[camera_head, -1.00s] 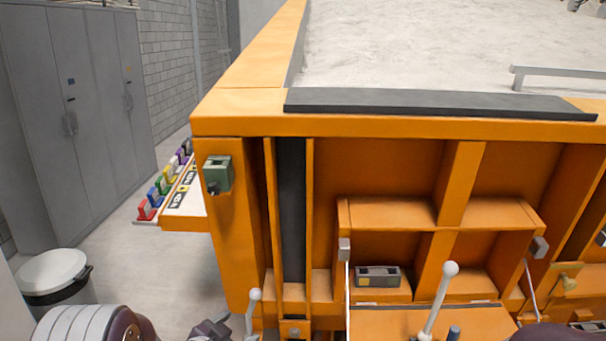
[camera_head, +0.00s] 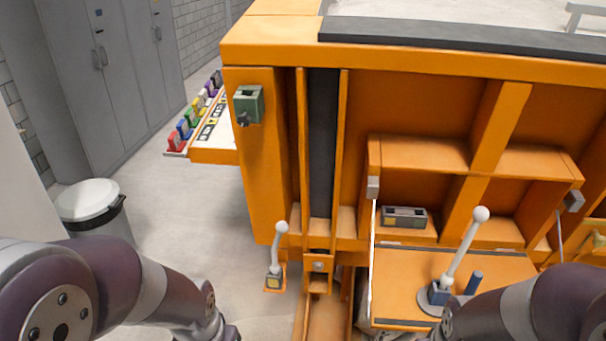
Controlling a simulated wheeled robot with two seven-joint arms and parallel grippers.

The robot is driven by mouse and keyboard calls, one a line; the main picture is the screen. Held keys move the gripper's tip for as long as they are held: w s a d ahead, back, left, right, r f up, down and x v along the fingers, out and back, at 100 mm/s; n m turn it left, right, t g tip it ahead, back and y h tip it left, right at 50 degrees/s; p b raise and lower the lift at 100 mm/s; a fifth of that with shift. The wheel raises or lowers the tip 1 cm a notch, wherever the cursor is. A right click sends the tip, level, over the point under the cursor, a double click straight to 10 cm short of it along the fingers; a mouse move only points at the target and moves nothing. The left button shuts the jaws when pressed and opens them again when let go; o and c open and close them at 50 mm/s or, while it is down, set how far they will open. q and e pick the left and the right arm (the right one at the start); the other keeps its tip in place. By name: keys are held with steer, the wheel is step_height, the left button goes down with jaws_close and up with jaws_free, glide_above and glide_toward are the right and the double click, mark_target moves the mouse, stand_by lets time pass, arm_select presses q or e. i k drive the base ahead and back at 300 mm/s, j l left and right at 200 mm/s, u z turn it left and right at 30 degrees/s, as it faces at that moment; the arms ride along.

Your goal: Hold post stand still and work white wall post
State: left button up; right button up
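A white post with a ball top (camera_head: 278,248) stands on a small orange bracket low at the front of the sandbed, left of the narrow dark upright strip. A second, larger white post (camera_head: 464,248) leans to the right on a blue-grey stand (camera_head: 438,295) on the fold-down orange shelf. I cannot tell for sure which one is the wall post. My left arm reaches in from the lower left, its end cut off below the small post. My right arm is at the lower right, in front of the shelf, close to the stand in the picture. Neither gripper's fingers show.
A short blue peg (camera_head: 473,283) stands beside the stand. A grey box (camera_head: 404,217) sits in the cubby behind. A green box (camera_head: 248,104) is on the corner post. A white bin (camera_head: 88,200) stands at left. The floor between bin and sandbed is clear.

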mark_target(481, 214)
steer(key=z, duration=0.95)
